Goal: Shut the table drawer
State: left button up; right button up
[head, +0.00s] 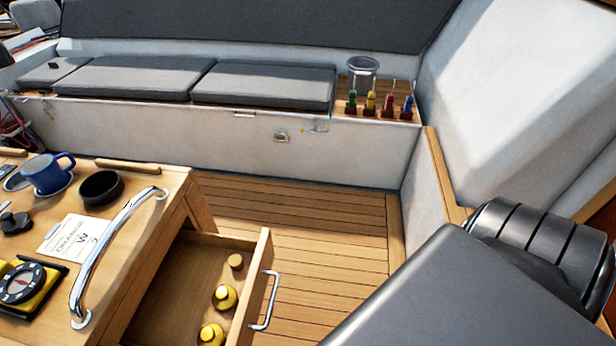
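The table drawer (263,262) stands pulled open from the right side of the wooden table (181,190). Its front panel faces right and carries a chrome bar handle (266,300). Inside the drawer lie two yellow round objects, one at the middle (225,297) and one nearer the front (211,334), and a small wooden disc (236,261). The drawer's near end is cut off by the bottom of the picture. A large dark grey arm part of mine fills the lower right, apart from the drawer in the picture. Neither of my grippers shows.
On the table are a blue mug (48,174), a black bowl (101,187), a card (76,238), a compass (22,284) and a chrome grab rail (112,250). Wooden floor (330,240) lies clear right of the drawer. A cushioned bench (265,86) runs along the back.

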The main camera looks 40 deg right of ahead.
aim_at(173, 310)
jog(key=z, duration=0.6)
jog(key=k, duration=0.5)
jog(key=u, duration=1.4)
jog(key=i, duration=0.85)
jog(key=z, duration=1.95)
